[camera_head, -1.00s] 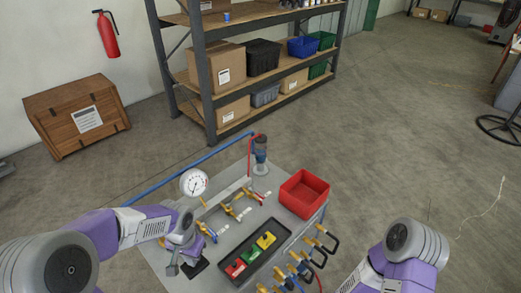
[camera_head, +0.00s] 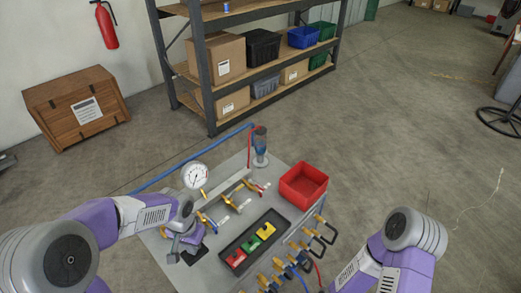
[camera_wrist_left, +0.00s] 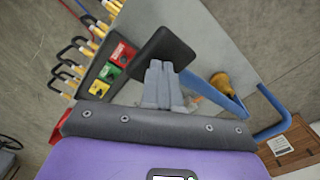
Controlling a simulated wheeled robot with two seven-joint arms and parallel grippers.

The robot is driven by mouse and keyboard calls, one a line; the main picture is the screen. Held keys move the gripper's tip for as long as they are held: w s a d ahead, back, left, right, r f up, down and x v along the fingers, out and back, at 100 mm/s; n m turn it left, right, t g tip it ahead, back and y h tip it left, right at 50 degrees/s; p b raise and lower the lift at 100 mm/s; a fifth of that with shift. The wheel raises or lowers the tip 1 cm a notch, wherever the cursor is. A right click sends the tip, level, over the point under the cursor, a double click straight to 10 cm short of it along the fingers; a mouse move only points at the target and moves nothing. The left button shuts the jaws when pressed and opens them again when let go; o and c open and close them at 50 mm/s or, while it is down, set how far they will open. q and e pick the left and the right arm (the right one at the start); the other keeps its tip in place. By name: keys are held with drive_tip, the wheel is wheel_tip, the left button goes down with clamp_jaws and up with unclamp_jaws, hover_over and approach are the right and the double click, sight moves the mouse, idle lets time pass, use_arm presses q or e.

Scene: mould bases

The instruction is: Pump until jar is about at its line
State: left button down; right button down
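The jar (camera_head: 261,145) is a small clear upright vessel at the table's far end, with something blue inside. Its line and exact level are too small to read. A round white dial gauge (camera_head: 195,176) stands at the table's left side. My left gripper (camera_head: 173,257) is low at the table's left edge, beside a black pad (camera_head: 196,256). In the left wrist view its grey fingers (camera_wrist_left: 157,72) are together over the black pad (camera_wrist_left: 168,45); nothing shows between them, and contact is unclear. My right arm shows at lower right, but its gripper is out of view.
A black tray (camera_head: 229,267) holds red, green and yellow blocks. A red bin (camera_head: 303,184) sits at the table's right corner. Yellow valves (camera_head: 207,220) and several black-handled clamps (camera_head: 318,240) line the table. A blue pipe (camera_head: 185,163) runs along the back.

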use_arm(q)
drive_tip(key=shift+f+b, duration=6.05)
drive_tip(key=shift+f, duration=1.45)
wheel_tip(320, 180, up, 17)
drive_tip(key=p, duration=1.3)
drive_tip(key=shift+f, duration=0.2)
wheel_tip(320, 180, up, 5)
drive_tip(key=p, duration=0.4)
